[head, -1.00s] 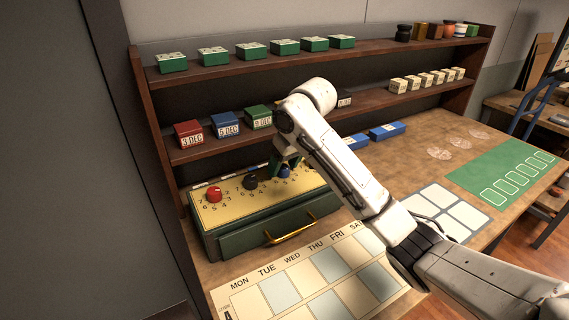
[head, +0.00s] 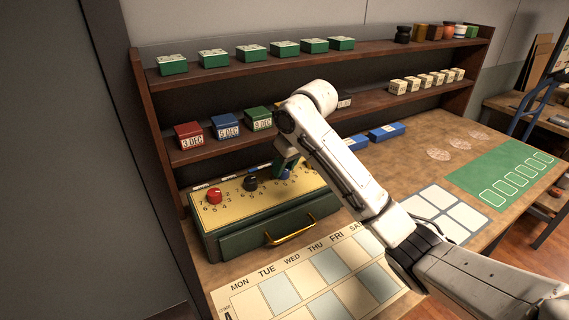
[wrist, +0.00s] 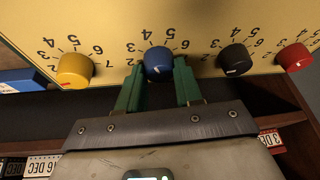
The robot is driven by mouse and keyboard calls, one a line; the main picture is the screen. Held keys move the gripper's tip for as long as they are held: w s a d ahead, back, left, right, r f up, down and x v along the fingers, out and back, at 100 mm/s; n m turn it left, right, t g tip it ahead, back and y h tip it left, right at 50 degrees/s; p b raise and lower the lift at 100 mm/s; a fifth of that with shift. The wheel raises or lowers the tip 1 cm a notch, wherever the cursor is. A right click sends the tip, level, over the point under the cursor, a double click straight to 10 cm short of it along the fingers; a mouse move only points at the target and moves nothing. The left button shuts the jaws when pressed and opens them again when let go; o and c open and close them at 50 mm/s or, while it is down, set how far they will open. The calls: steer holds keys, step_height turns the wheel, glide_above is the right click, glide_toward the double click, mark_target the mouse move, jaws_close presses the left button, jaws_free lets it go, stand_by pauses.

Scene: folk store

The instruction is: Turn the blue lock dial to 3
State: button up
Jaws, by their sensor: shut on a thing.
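The blue lock dial (wrist: 158,61) sits on the yellow dial panel (wrist: 108,18), ringed by black numbers that appear upside down in the wrist view. My gripper (wrist: 159,70) has its two green fingers on either side of the dial, shut on it. In the head view, the dial (head: 285,174) is partly hidden by my gripper (head: 286,166). A small pale mark shows on the dial's near side in the wrist view, but I cannot tell exactly which number it lines up with.
On the same panel are a black dial (wrist: 234,60), a red dial (wrist: 293,57) and a yellow dial (wrist: 74,70). The green lock box (head: 240,238) has a brass handle (head: 291,229). A shelf (head: 215,147) with date blocks runs behind. A weekday board (head: 300,279) lies in front.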

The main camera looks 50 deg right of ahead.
steer(key=n+p, duration=0.1)
steer(key=n+y+p, duration=0.1)
steer(key=n, duration=0.1)
steer(key=shift+r+n+p, duration=0.2)
steer(key=shift+n+p, duration=0.1)
steer(key=shift+p, duration=0.1)
steer(key=shift+d+f+n+g+y+p, duration=0.1)
steer(key=shift+n+g+y+p, duration=0.25)
steer(key=shift+n, duration=0.55)
steer(key=shift+f+n+g+y+p, duration=0.15)
steer(key=shift+n+y+p, duration=0.35)
steer(key=shift+n, duration=0.4)
steer(key=shift+r, duration=0.1)
steer(key=o, duration=1)
steer(key=shift+o, duration=0.2)
steer(key=p+v, duration=0.1)
steer(key=v, duration=0.9)
steer(key=shift+r+p, duration=0.3)
steer(key=shift+r, duration=0.05)
